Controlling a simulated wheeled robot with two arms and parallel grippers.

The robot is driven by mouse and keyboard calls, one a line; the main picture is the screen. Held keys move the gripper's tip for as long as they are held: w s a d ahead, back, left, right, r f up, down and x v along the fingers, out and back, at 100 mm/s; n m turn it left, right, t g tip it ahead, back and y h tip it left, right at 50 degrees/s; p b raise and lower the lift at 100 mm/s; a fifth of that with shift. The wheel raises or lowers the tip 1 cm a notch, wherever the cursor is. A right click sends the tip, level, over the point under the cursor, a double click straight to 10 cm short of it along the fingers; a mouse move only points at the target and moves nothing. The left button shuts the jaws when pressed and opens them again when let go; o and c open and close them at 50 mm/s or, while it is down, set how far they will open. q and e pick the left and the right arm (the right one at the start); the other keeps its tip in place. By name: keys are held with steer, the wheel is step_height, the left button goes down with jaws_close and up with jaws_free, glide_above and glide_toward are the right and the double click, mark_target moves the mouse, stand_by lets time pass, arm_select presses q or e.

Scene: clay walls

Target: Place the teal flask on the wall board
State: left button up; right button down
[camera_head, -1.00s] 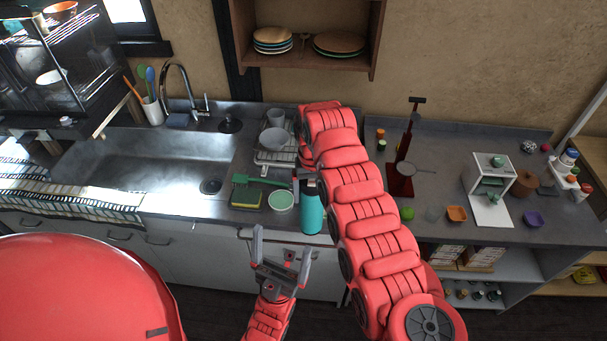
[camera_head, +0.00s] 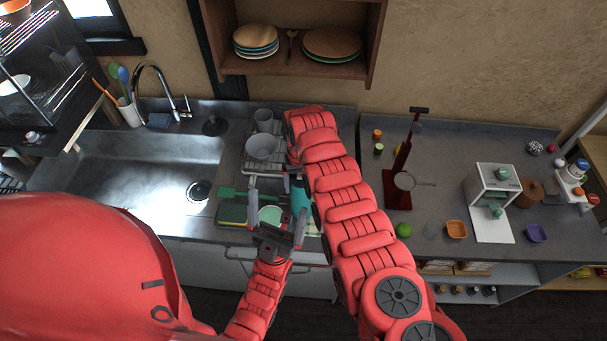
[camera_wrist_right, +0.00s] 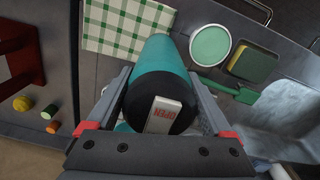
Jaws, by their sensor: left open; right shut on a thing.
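The teal flask (camera_head: 299,196) is over the counter's front part, right of the sink, partly covered by my right arm and left gripper. In the right wrist view the flask (camera_wrist_right: 162,58) has a teal body and a black end with a pale label. My right gripper (camera_wrist_right: 160,92) is shut on it near the black end. I cannot tell whether the flask touches the counter. My left gripper (camera_head: 277,205) is open and empty, just left of the flask. A brown wooden wall shelf (camera_head: 275,72), possibly the board, holds stacked plates at the back.
A green-checked cloth (camera_wrist_right: 115,28), a round green-topped bowl (camera_wrist_right: 210,45) and a sponge (camera_wrist_right: 252,63) lie close to the flask. A dish rack with a bowl (camera_head: 261,146) is behind. A red stand (camera_head: 400,180) is to the right. The sink (camera_head: 135,175) is left.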

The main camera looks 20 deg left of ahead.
steer(key=shift+w+f, duration=0.15)
steer(key=shift+w, duration=0.05)
steer(key=shift+s+d, duration=0.1)
steer(key=shift+s, duration=0.15)
steer(key=shift+s+b, duration=0.1)
steer(key=shift+b, duration=0.2)
steer(key=shift+s+d+f+b, duration=0.1)
steer(key=shift+s+f+b, duration=0.05)
steer(key=shift+f+b, duration=0.4)
steer(key=shift+c, duration=0.2)
jaws_free()
steer(key=shift+f, duration=0.15)
steer(key=shift+o, duration=0.2)
steer(key=shift+w, duration=0.2)
steer(key=shift+w+a, duration=0.1)
steer(key=shift+a, duration=0.1)
step_height(320, 180, up, 2)
steer(key=shift+r+p, duration=0.1)
steer(key=shift+p, duration=0.9)
steer(key=shift+b, duration=0.4)
steer(key=shift+r, duration=0.4)
step_height(320, 180, up, 5)
steer(key=shift+b, duration=1.2)
step_height(320, 180, up, 4)
steer(key=shift+r+p, duration=0.25)
steer(key=shift+p, duration=0.7)
steer(key=shift+r+p, duration=0.6)
steer(key=shift+r, duration=0.05)
